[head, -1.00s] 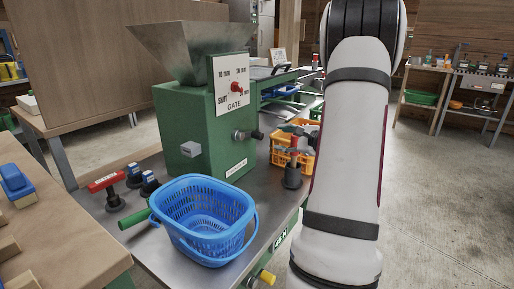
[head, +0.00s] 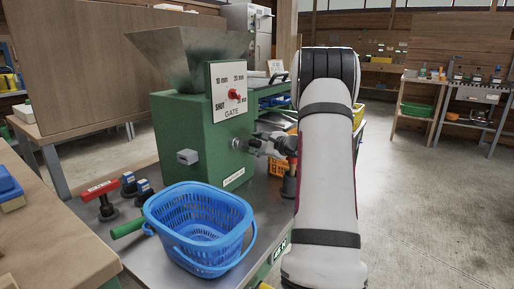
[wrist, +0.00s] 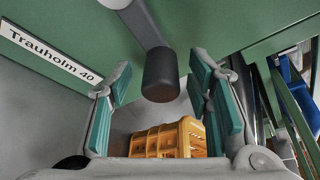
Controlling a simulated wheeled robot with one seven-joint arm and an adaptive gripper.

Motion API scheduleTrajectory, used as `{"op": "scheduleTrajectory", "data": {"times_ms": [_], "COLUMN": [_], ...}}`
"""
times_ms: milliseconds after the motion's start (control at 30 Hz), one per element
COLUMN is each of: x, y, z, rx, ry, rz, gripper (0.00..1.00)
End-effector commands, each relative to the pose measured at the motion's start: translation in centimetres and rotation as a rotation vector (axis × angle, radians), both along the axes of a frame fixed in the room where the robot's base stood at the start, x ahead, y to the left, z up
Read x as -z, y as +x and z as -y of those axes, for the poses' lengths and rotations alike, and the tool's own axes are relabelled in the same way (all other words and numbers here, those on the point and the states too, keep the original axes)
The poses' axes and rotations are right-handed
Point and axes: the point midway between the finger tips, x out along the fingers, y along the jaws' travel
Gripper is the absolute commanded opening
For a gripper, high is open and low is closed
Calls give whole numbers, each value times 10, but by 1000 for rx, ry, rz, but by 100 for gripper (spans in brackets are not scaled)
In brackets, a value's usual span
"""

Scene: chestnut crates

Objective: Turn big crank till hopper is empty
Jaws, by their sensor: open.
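The green machine (head: 195,140) carries a grey metal hopper (head: 190,58) in the head view; its inside is hidden. A crank with a grey arm (wrist: 137,22) and dark knob (wrist: 160,78) sticks out of the machine's side. In the head view its hub (head: 237,143) shows, and my gripper hides most of the rest. My gripper (head: 261,146) is open beside the crank. In the wrist view, the knob stands between the open teal-padded fingers (wrist: 160,98), with a gap on each side. The red gate knob (head: 234,94) points towards the right of its plate.
A blue basket (head: 200,222) stands in front of the machine, beside a green handle (head: 127,227). A red-topped tool (head: 101,190) and blue-topped tools stand to its left. An orange crate (wrist: 168,138) is behind my gripper. Open floor lies to the right.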

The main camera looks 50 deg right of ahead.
Motion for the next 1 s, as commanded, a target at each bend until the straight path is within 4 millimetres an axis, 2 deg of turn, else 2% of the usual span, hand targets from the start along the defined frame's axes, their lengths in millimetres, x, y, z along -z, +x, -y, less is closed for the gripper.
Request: {"op": "scheduleTrajectory", "data": {"times_ms": [300, 367, 500, 533, 1000], "x": [0, 0, 0, 0, 3], "y": [3, 3, 3, 3, -1], "z": [1, 0, 0, 0, 0], "rx": [1, 1, 1, 1, 1], "ry": [0, 0, 0, 0, 68], "rz": [1, 1, 1, 1, -5], "gripper": [46, 35, 3, 0, 0]}}
